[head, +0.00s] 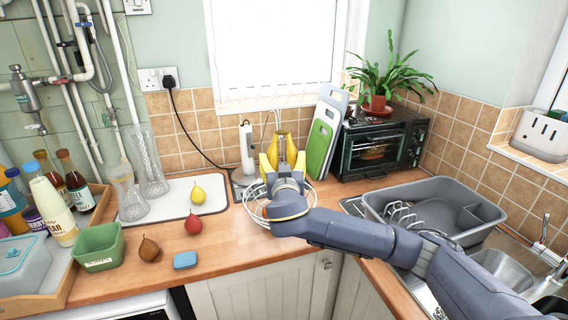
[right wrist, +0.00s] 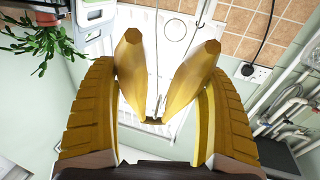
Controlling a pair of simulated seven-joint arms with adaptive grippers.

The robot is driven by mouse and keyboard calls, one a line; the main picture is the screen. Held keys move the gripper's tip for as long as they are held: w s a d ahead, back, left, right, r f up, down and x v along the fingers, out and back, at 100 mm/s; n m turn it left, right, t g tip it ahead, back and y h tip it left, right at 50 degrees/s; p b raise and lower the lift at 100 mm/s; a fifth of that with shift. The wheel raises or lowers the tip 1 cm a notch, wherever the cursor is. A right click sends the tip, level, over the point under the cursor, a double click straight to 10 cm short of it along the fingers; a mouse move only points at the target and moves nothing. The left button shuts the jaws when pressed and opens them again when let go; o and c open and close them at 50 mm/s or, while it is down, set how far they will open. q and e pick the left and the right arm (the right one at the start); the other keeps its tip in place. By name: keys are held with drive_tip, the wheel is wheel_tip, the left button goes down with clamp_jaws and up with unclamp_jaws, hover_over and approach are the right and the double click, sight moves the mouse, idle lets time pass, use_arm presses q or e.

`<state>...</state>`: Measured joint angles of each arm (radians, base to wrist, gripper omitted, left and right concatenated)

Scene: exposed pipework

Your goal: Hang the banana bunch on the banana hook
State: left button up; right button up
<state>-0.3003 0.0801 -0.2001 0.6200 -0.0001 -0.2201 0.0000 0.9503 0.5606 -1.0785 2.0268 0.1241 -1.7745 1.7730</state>
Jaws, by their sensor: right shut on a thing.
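The yellow banana bunch (head: 283,145) is in my right gripper (head: 282,166), in front of the tiled back wall in the head view. In the right wrist view, two bananas (right wrist: 130,75) show between the ridged yellow fingers (right wrist: 158,125), with their joined stem end low in the picture. The banana hook is a thin wire stand above a white wire basket (head: 252,211); the gripper and bananas hide much of it. In the right wrist view, thin wire (right wrist: 156,50) runs between the bananas towards the stem end. I cannot tell whether the stem sits on the hook. My left gripper is out of view.
Cutting boards (head: 322,135) and a toaster oven (head: 380,143) stand close on the right. A grey dish tub (head: 430,208) sits by the sink.

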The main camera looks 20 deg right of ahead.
drive_tip(key=shift+w+f, duration=0.35)
drive_tip(key=shift+w, duration=0.25)
drive_tip(key=shift+w+f, duration=0.3)
drive_tip(key=shift+w, duration=0.3)
drive_tip(key=shift+w+f, duration=0.1)
drive_tip(key=shift+f, duration=0.05)
drive_tip(key=o, duration=1.3)
